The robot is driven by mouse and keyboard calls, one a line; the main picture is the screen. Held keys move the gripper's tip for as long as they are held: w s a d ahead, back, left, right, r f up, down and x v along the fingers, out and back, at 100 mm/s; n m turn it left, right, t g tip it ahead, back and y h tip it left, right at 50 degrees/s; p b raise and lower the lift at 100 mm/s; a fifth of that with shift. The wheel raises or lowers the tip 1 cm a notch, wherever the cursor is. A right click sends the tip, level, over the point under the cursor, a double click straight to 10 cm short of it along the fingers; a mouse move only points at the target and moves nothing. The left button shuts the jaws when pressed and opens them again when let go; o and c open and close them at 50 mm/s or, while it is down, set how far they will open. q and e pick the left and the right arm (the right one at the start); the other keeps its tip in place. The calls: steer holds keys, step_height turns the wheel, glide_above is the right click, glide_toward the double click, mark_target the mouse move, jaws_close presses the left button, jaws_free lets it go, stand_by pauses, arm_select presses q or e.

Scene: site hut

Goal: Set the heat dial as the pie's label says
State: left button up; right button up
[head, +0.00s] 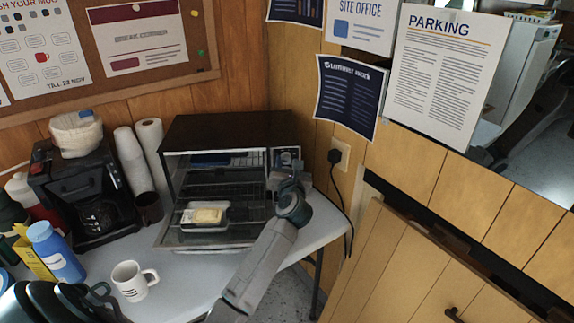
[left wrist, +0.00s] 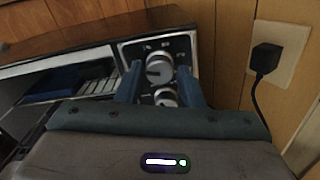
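The toaster oven (head: 230,128) stands on the table with its front open. A grey tray with a pale yellow block (head: 207,215), perhaps the pie, sits low at its front; I cannot read any label. The control panel is on the oven's right side. In the left wrist view it carries an upper dial (left wrist: 160,68) and a lower dial (left wrist: 166,97); their markings are too small to read. My left gripper (head: 289,183) is at the panel. In the left wrist view its fingers (left wrist: 160,84) are apart, one each side of the dials, with gaps visible. My right gripper is out of view.
A coffee maker (head: 82,190), stacked cups (head: 133,160) and a paper roll (head: 153,150) stand left of the oven. A white mug (head: 132,280) and blue bottle (head: 55,250) are at front left. A plugged-in socket (head: 341,152) is close right of the panel.

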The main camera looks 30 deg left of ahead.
arm_select(q)
steer(key=c, duration=0.6)
steer(key=shift+r+m+p, duration=0.2)
steer(key=shift+m+p, duration=0.3)
steer(key=shift+p, duration=0.5)
steer(key=m+p, duration=0.3)
steer(key=p, duration=0.3)
steer(key=shift+r+m, duration=0.15)
steer(key=shift+m, duration=0.25)
steer(key=m+p, duration=0.3)
steer(key=p, duration=0.1)
steer(key=shift+f+m+p, duration=0.3)
steer(key=shift+m+p, duration=0.7)
steer(key=shift+p, duration=0.15)
steer(key=o, duration=1)
steer(key=shift+s, duration=0.1)
